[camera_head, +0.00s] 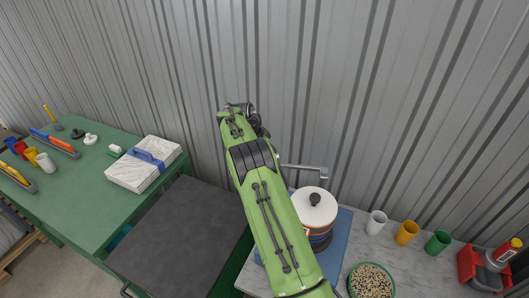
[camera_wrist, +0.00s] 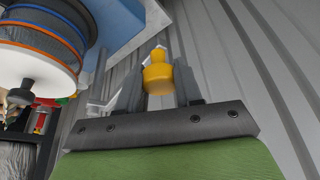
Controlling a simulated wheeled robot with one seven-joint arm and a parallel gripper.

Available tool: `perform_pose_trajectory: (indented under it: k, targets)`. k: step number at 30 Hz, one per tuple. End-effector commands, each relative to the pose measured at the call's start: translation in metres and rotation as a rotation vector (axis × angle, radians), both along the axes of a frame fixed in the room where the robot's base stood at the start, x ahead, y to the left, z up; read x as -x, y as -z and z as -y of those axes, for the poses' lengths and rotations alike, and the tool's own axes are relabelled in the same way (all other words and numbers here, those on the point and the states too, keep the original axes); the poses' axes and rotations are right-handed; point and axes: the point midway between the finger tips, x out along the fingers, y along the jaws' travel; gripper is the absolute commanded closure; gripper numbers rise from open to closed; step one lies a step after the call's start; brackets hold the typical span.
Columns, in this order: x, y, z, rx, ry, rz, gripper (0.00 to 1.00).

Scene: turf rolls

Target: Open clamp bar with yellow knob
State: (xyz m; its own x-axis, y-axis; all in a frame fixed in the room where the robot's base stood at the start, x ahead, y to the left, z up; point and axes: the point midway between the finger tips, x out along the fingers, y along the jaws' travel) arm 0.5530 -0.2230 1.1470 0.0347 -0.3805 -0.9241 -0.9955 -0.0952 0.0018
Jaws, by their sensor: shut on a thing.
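The yellow knob (camera_wrist: 157,76) sits between the two grey fingers of my gripper (camera_wrist: 158,66) in the wrist view, and the fingers are shut on it. In the head view my green arm reaches toward the corrugated wall and hides the knob. A grey metal bar (camera_head: 305,168) sticks out from behind my arm, just behind the white-lidded pot; I cannot tell for sure that it is the clamp bar. How the knob joins the bar is hidden.
The white-lidded pot (camera_head: 315,209) stands on a blue board (camera_head: 343,224), close to my arm; it also shows in the wrist view (camera_wrist: 38,60). Cups, a green-rimmed bowl (camera_head: 371,281) and a red holder (camera_head: 475,271) are right. A green table (camera_head: 85,178) is left. The corrugated wall (camera_head: 390,100) is behind.

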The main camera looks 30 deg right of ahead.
Motion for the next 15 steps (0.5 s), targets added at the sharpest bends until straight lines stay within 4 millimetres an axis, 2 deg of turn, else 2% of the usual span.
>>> perform_pose_trajectory:
  k: [13, 14, 15]
  targets:
    - [-0.0018, -0.0011, 0.0002, 0.001, 0.005, 0.004, 1.0]
    - [-0.0018, -0.0011, 0.0004, 0.001, 0.005, 0.004, 0.61]
    - [-0.0017, -0.0011, 0.0004, 0.001, 0.005, 0.003, 0.54]
